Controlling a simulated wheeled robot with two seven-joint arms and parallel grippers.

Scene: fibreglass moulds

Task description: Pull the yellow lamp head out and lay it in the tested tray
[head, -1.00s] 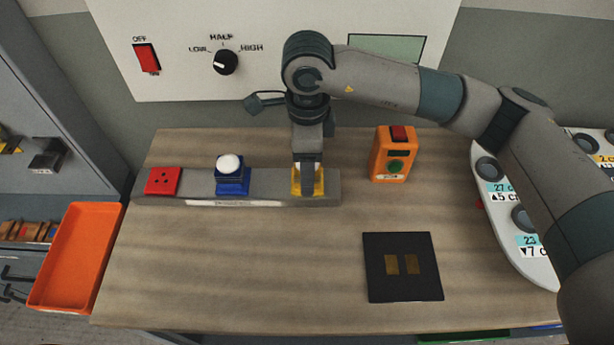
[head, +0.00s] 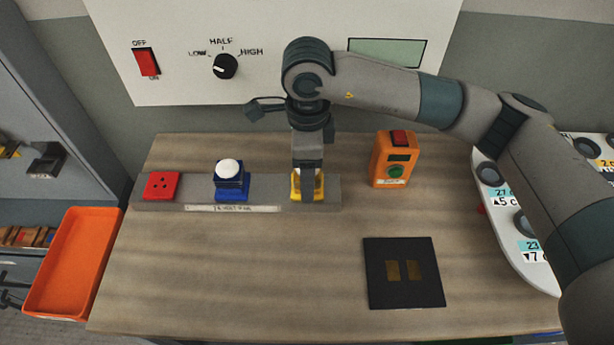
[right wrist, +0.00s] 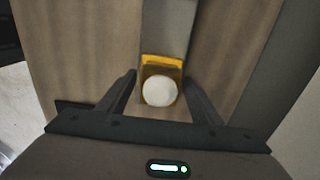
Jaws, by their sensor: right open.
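The yellow lamp head (right wrist: 159,88), with a white round top, sits at the right end of the grey strip (head: 262,192). In the head view its yellow base (head: 296,188) shows partly behind my right gripper (head: 308,190). In the right wrist view my right gripper (right wrist: 165,95) is open, with one finger on each side of the lamp head and gaps between. The blue lamp head (head: 230,178) with a white dome stands mid-strip. A red socket piece (head: 161,186) is at the strip's left end. I cannot tell which container is the tested tray. My left gripper is out of view.
An orange tray (head: 72,262) stands at the left, beyond the table edge. An orange tester box (head: 394,160) and a black pad (head: 403,290) are on the table. A white panel with switches (head: 225,66) stands behind. The table front is clear.

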